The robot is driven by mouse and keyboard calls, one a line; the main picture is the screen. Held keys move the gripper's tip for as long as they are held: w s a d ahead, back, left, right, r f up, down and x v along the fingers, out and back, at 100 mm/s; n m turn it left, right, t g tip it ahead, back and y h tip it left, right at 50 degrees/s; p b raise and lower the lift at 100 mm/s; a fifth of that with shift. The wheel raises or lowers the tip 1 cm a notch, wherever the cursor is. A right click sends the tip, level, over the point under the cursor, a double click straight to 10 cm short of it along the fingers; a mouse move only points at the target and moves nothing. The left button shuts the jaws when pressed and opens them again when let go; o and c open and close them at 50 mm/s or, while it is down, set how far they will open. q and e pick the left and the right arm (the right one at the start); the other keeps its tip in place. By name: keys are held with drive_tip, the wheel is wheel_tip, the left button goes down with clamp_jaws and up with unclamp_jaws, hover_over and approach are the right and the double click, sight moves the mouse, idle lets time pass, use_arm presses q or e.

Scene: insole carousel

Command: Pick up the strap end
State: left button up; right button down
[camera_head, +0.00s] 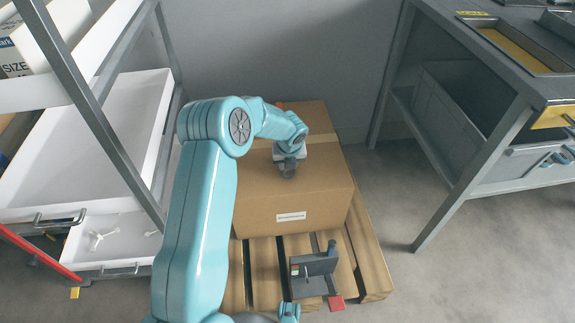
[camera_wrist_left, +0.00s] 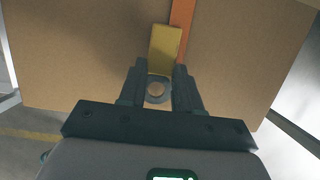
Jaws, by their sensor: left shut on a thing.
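My left arm reaches over a brown cardboard box (camera_head: 290,195), with its left gripper (camera_head: 287,172) pointing down at the box top. In the left wrist view, an orange strap (camera_wrist_left: 181,30) runs along the box face. A yellow strap end (camera_wrist_left: 166,45) lies beside the strap, and its near end sits between the two fingers of the left gripper (camera_wrist_left: 160,70). The gripper is shut on it. In the head view the wrist hides the strap end, and only a bit of orange (camera_head: 280,105) shows at the box's far edge. My right gripper is not in view.
The box stands on a wooden pallet (camera_head: 372,262). A grey bracket-like tool (camera_head: 315,275) and a small red piece (camera_head: 336,303) lie at its front. A white-drawer rack (camera_head: 100,150) stands left, a metal workbench (camera_head: 480,160) right. Floor between pallet and bench is clear.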

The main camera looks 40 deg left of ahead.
use_arm(q)
wheel_tip(320, 180, up, 19)
drive_tip(key=p, duration=0.7)
drive_tip(key=shift+f, duration=0.2)
